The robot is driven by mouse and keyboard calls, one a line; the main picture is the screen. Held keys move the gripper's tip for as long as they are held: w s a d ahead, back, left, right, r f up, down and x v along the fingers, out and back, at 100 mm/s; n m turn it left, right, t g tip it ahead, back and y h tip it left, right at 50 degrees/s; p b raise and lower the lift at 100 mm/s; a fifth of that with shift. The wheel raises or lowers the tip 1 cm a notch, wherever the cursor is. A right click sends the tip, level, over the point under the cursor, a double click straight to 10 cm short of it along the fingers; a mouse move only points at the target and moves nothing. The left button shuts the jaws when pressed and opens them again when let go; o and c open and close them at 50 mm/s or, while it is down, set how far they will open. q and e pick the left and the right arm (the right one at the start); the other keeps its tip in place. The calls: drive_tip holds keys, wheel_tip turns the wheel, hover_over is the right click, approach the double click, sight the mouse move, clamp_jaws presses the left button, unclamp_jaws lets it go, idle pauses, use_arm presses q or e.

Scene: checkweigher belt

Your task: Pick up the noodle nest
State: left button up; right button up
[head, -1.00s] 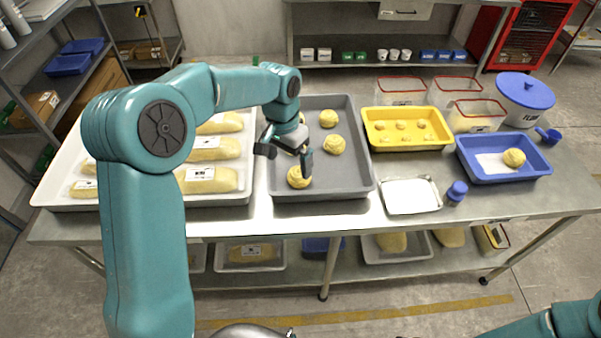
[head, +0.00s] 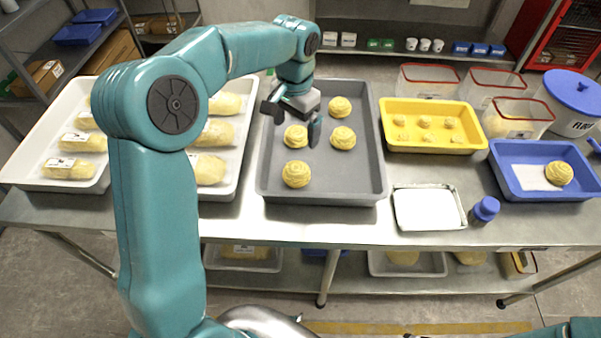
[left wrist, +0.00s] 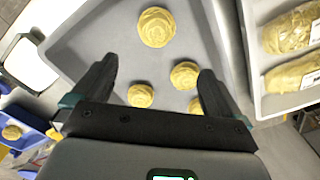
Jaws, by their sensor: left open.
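Several round yellow noodle nests lie in a grey tray (head: 275,190) on the steel table. One nest (head: 296,174) is at the front, one (head: 296,136) behind it, and two more are on the right, a middle one (head: 342,137) and a back one (head: 340,107). My left gripper (head: 292,121) is open and empty above the tray, near the second left nest. In the left wrist view the open fingers (left wrist: 157,68) point toward the front nest (left wrist: 156,27), with another nest (left wrist: 185,74) between them, close to one finger. A further nest is partly hidden by the gripper body.
White trays of wrapped yellow loaves (head: 75,142) stand left. To the right are a yellow tray (head: 432,143), an empty metal tray (head: 428,209), a blue bottle (head: 485,209) and a blue tray (head: 530,189) holding one nest (head: 558,173). Red-rimmed tubs (head: 513,118) stand behind.

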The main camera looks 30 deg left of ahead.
sight(296, 168)
use_arm(q)
drive_tip(key=f, duration=0.9)
drive_tip(key=shift+s+d+f, duration=0.15)
drive_tip(key=shift+s+f, duration=0.05)
drive_tip(key=shift+s, duration=0.05)
drive_tip(key=shift+s+d+f+p, duration=0.1)
drive_tip(key=shift+f+p, duration=0.1)
drive_tip(key=shift+p, duration=0.1)
wheel_tip(296, 168, down, 5)
drive_tip(key=shift+s+r+p, duration=0.15)
drive_tip(key=shift+r+p, duration=0.05)
drive_tip(key=shift+p, duration=0.3)
drive_tip(key=shift+d+f, duration=0.1)
drive_tip(key=shift+f, duration=0.05)
drive_tip(key=shift+s, duration=0.1)
drive_tip(key=c, duration=1)
